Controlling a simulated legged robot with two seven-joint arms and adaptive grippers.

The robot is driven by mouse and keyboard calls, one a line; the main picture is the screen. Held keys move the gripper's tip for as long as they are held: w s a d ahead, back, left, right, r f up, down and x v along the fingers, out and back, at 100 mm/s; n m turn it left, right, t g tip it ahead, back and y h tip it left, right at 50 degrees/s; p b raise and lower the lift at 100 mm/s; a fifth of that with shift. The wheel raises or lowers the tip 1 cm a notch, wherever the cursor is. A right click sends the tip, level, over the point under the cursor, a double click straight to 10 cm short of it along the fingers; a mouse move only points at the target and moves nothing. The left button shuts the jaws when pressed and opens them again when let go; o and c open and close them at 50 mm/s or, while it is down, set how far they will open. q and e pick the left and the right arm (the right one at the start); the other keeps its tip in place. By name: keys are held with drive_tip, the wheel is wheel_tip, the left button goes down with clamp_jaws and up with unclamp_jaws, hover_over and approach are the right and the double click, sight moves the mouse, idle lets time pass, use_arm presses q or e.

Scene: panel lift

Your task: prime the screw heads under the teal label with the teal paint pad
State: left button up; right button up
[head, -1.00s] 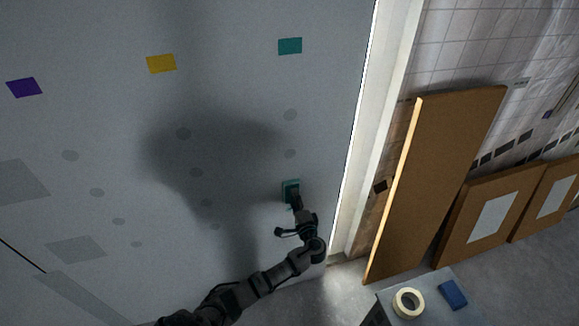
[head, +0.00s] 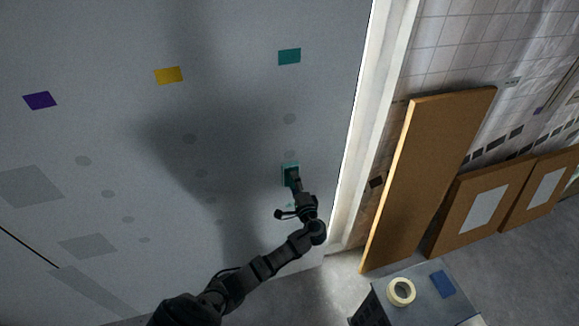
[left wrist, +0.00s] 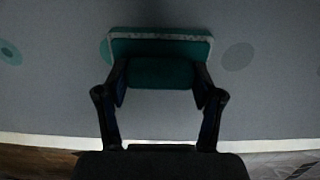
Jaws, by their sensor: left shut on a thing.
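The teal label (head: 289,56) is on the upper right of the big grey panel. A grey round screw head (head: 290,118) shows below it. My left gripper (head: 292,180) is shut on the teal paint pad (head: 287,169), which is at the panel lower in the same column. In the left wrist view the pad (left wrist: 160,72) sits between the fingers; whether it touches the panel is unclear. A teal spot (left wrist: 104,50) shows partly behind its left end, another teal spot (left wrist: 10,53) at far left, and a dull, darker spot (left wrist: 238,56) at right. My right gripper is not in view.
A yellow label (head: 169,75) and a purple label (head: 40,100) are further left, with grey spots below them. Brown boards (head: 425,180) lean at right. A tape roll (head: 401,291) and a blue block (head: 443,284) lie on a grey stand (head: 425,305).

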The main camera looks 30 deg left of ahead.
use_arm(q)
wheel_tip(320, 180, up, 11)
drive_tip(key=p, duration=0.8)
drive_tip(key=shift+r, duration=0.2)
wheel_tip(320, 180, up, 4)
drive_tip(key=shift+r+p, duration=0.1)
drive_tip(key=shift+p, duration=1.1)
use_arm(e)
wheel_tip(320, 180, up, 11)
use_arm(q)
drive_tip(key=shift+r, duration=6)
drive_tip(key=shift+f+b, duration=3.8)
drive_tip(key=shift+f, duration=2.6)
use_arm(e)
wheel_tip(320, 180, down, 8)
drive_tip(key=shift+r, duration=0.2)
